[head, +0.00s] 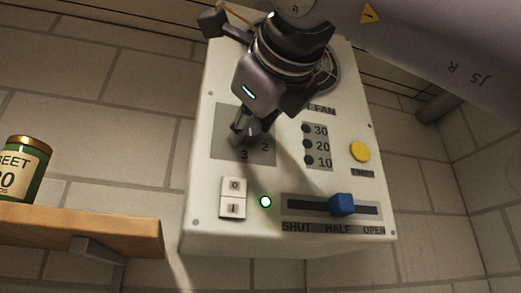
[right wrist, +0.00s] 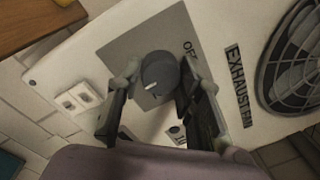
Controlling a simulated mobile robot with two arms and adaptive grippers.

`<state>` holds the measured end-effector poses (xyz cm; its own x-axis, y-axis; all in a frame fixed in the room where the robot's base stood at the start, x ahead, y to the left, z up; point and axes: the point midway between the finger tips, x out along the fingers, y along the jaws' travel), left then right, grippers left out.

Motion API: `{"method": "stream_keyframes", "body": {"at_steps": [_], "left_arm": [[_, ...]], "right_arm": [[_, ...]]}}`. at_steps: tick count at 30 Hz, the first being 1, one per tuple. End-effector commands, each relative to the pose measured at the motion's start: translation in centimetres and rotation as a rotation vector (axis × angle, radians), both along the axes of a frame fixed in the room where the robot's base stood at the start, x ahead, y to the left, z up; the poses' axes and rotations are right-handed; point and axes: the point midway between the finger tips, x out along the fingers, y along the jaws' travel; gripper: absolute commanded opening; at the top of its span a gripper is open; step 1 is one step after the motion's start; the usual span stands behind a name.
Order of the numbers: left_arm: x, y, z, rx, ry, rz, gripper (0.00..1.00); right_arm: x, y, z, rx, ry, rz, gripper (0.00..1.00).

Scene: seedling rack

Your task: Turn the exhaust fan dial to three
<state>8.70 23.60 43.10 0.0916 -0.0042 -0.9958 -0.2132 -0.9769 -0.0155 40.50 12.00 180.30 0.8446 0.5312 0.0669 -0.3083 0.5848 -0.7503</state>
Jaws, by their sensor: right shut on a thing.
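The exhaust fan dial (right wrist: 160,75) is a round dark knob on a grey plate (right wrist: 125,48) of the white panel. Its short white mark points to the lower left in the right wrist view. OFF shows at the upper right of the dial there. My right gripper (head: 245,132) is shut on the dial, with one finger on each side; it also shows in the right wrist view (right wrist: 152,95). In the head view it hides most of the dial, and the digits 3 and 2 show below it. I cannot tell which digit the mark meets. My left gripper is not in view.
A yellow button (head: 360,151) is at the right. The fan grille (right wrist: 300,65) is above. A wooden shelf (head: 80,225) with a jar (head: 22,170) is at left.

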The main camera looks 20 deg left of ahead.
Motion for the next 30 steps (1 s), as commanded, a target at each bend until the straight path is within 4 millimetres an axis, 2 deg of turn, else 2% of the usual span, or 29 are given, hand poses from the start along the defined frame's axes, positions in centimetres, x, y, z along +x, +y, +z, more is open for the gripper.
{"method": "stream_keyframes", "body": {"at_steps": [22, 23, 30], "left_arm": [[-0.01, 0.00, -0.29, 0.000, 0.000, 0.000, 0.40], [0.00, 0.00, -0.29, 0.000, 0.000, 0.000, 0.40], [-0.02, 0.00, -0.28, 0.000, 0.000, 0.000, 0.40]], "right_arm": [[0.00, 0.19, -0.29, 0.064, 0.052, 0.001, 0.06], [0.00, 0.19, -0.29, 0.064, 0.052, 0.001, 0.35], [0.01, 0.12, -0.19, 0.064, 0.050, 0.001, 0.51]]}}
